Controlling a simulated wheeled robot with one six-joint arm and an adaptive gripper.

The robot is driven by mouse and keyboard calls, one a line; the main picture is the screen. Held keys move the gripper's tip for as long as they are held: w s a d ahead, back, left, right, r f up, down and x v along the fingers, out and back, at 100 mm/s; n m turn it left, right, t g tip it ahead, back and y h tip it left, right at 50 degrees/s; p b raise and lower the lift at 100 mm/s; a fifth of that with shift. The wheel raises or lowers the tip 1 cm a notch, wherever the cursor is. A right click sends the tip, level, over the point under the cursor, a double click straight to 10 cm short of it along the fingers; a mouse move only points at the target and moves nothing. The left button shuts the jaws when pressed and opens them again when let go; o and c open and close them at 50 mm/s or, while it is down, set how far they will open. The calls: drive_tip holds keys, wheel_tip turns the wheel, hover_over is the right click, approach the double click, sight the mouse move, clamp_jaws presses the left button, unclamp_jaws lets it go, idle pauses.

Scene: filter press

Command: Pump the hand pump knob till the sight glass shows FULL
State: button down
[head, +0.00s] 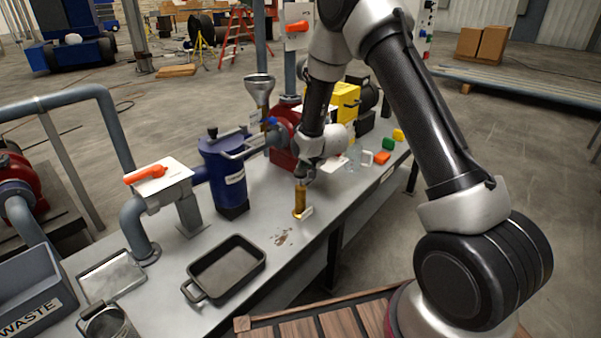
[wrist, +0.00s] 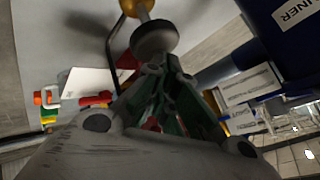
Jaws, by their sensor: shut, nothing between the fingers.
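The hand pump stands on the bench as a small upright brass cylinder (head: 300,203); its brass part also shows at the top of the wrist view (wrist: 132,7). Its round black knob (wrist: 155,38) sits on a pale rod in the wrist view. My gripper (head: 302,177) is directly above the pump, pointing down, and hides the knob in the head view. In the wrist view its green-sided fingers (wrist: 168,68) are together and empty, their tips at the knob's top. I cannot tell whether they touch it. I cannot make out a sight glass reading.
A blue canister (head: 222,175) stands left of the pump, with a metal funnel (head: 259,88) behind. A black tray (head: 225,268) lies in front on the grey bench. Small green (head: 388,144) and orange (head: 382,158) pieces lie to the right. A waste bin (head: 35,300) is at far left.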

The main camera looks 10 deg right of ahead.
drive_tip(key=shift+r, duration=0.7)
drive_tip(key=shift+r, duration=2.5)
idle(0.5)
